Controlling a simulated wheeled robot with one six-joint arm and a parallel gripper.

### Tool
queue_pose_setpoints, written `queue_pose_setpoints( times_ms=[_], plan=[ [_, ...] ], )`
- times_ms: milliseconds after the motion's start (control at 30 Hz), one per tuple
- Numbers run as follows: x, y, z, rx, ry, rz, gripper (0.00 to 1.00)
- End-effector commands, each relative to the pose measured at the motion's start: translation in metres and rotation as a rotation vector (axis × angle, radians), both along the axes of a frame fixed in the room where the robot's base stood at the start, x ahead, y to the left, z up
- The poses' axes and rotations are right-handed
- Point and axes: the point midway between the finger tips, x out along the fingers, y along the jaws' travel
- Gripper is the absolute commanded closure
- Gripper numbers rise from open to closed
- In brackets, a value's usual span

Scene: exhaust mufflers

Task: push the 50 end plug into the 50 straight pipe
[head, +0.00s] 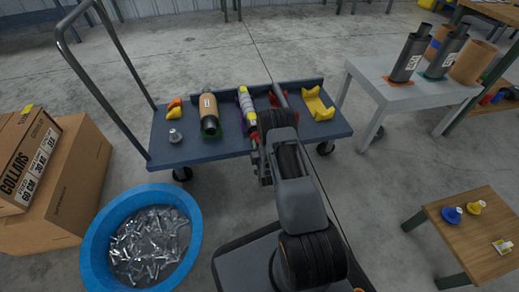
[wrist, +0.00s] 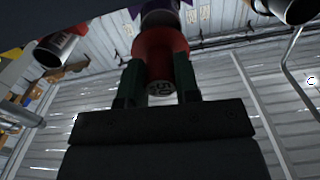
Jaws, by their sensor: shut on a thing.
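My gripper (wrist: 160,85) is shut on the red end plug (wrist: 160,45), one green finger on each side. The plug's round grey end (wrist: 160,89) faces the wrist camera and bears a marking that looks like 50. Beyond the plug, in line with it, is the grey straight pipe (wrist: 160,17). In the head view the pipe (head: 246,106) lies lengthwise in a purple cradle on the blue cart. My gripper (head: 258,165) is at the cart's near edge, in front of the pipe. Whether the plug's front touches or enters the pipe cannot be told.
A tan-wrapped part (head: 208,107) lies left of the pipe on the cart (head: 180,147). A silver piece (head: 175,135) lies further left. A yellow cradle (head: 318,104) is at the right. A blue tub (head: 92,250) stands front left. My arm hides part of the cart.

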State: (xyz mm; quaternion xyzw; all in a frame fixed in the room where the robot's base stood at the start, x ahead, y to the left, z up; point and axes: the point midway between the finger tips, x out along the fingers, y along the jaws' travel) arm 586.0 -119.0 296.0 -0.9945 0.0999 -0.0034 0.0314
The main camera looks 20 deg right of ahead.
Motion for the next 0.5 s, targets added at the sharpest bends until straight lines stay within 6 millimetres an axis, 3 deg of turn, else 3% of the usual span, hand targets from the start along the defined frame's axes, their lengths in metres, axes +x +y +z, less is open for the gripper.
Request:
queue_pose_setpoints(
  times_ms=[500],
  plan=[
    [0.016, -0.003, 0.001, 0.0, 0.0, 0.0, 0.95]
  ],
)
